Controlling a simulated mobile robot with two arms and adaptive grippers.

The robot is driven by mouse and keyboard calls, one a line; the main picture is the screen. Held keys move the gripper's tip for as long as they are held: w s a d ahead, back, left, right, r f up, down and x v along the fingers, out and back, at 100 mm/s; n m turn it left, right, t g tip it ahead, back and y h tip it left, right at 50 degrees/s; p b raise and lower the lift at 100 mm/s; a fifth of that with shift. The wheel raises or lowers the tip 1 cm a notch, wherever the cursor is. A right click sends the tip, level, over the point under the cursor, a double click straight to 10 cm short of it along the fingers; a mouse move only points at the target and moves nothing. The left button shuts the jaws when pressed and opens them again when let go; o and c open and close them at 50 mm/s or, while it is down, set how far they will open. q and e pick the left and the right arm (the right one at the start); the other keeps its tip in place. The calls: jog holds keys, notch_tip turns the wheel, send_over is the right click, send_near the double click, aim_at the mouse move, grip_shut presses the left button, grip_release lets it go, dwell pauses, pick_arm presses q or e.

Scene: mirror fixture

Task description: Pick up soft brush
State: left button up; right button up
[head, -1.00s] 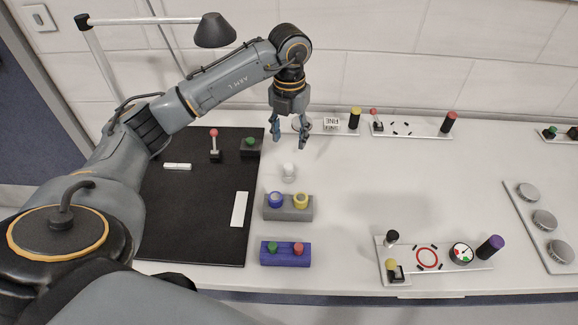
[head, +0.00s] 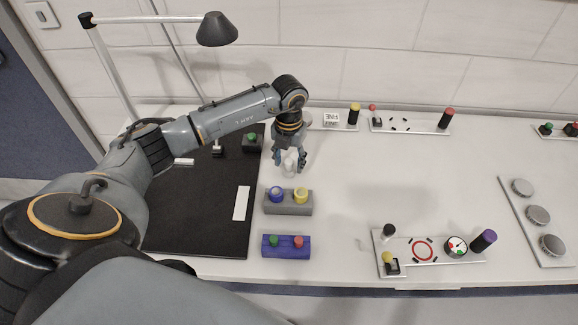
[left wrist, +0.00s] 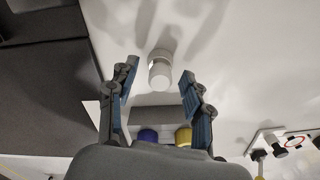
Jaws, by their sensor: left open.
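A small white cylinder with a rounded end, which I take for the soft brush (head: 291,163), stands on the white worktop behind the grey block. It also shows in the left wrist view (left wrist: 160,72), with a short shadow. No bristles can be made out. My left gripper (head: 289,158) is just above it, pointing down, its fingers spread on either side. In the left wrist view the left gripper (left wrist: 159,75) is open, and the white piece shows between and beyond its fingertips. I cannot tell whether a finger touches it. My right gripper is not in view.
A grey block (head: 288,209) with blue and yellow round pieces is close in front. A blue block (head: 286,252) with green and red buttons lies nearer. A black mat (head: 205,225) is left. Panels with knobs stand at the back and right. The middle worktop is clear.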

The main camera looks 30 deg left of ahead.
pick_arm(q)
grip_shut()
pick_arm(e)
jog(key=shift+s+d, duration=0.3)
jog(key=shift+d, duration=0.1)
pick_arm(q)
jog(key=shift+r, duration=0.1)
jog(key=shift+r, duration=0.55)
jog(key=s+d+r+b, duration=0.3)
jog(key=s+d+r, duration=0.4)
jog(key=d+r, duration=0.4)
jog(key=shift+d+r, duration=0.4)
jog(key=shift+d, duration=0.2)
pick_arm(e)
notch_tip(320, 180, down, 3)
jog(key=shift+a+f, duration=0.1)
